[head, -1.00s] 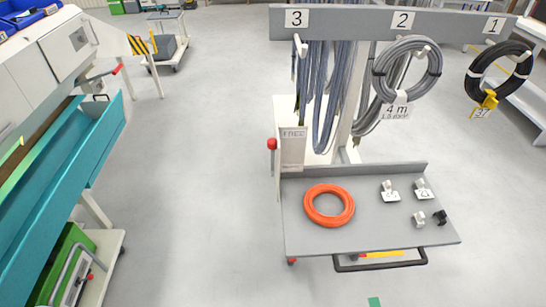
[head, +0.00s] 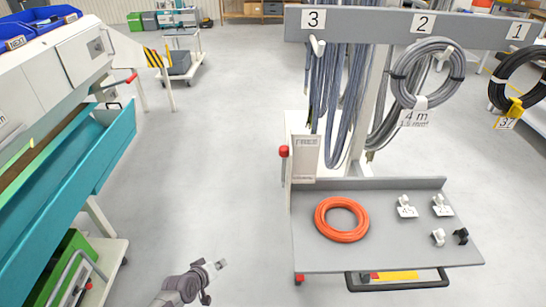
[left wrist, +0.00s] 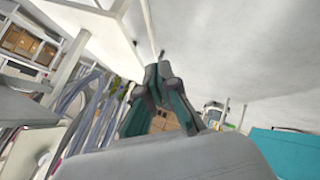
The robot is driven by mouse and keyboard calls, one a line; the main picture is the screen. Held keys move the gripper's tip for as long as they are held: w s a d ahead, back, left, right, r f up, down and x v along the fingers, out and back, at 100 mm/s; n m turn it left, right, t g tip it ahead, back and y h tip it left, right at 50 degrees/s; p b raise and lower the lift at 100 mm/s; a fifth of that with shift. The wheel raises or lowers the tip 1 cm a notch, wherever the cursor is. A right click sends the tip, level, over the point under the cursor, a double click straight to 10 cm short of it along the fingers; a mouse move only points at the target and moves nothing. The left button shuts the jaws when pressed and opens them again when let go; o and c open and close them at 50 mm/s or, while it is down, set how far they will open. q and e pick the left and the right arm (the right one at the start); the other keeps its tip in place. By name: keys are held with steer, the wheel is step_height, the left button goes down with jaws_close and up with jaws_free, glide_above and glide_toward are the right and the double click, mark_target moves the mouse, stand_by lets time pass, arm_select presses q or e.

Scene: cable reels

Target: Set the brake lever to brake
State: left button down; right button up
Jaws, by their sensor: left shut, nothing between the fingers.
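A red-knobbed lever (head: 284,152), apparently the brake lever, stands upright at the left side of the grey cable-reel cart (head: 420,258). Beside it, a pale panel (head: 304,160) carries small lettering that seems to read FREE. My left gripper (head: 218,266) is low in the head view, left of the cart and clearly apart from the lever. It is shut and empty. Its dark fingers (left wrist: 160,88) also show in the left wrist view, where I cannot make out the lever. My right gripper is not in view.
An orange cable coil (head: 342,219) and several small fittings lie on the cart's deck. Grey cables hang from the numbered rail (head: 460,28). A machine with a teal trough (head: 90,160) stands at the left. Open floor (head: 210,170) lies between it and the cart.

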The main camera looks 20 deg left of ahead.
arm_select(q)
steer(key=w+d+r+n+t+h+b, duration=0.1)
steer(key=w+r+n+t, duration=0.1)
steer(key=w+r, duration=0.6)
steer(key=w+d+r+n+t+h+b, duration=0.1)
steer(key=w+r+t+h+b, duration=0.2)
steer(key=r, duration=0.9)
steer(key=w+d+r+n+t+h, duration=0.1)
steer(key=d+r+h, duration=0.2)
steer(key=r, duration=1.3)
steer(key=shift+w+d+r+t, duration=0.15)
steer(key=shift+d+r+t, duration=0.15)
steer(key=shift+r, duration=0.1)
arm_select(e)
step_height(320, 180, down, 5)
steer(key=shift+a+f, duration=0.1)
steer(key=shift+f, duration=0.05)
arm_select(q)
steer(key=p, duration=0.4)
glide_above(284, 168)
steer(key=a, duration=0.3)
steer(key=shift+a, duration=0.1)
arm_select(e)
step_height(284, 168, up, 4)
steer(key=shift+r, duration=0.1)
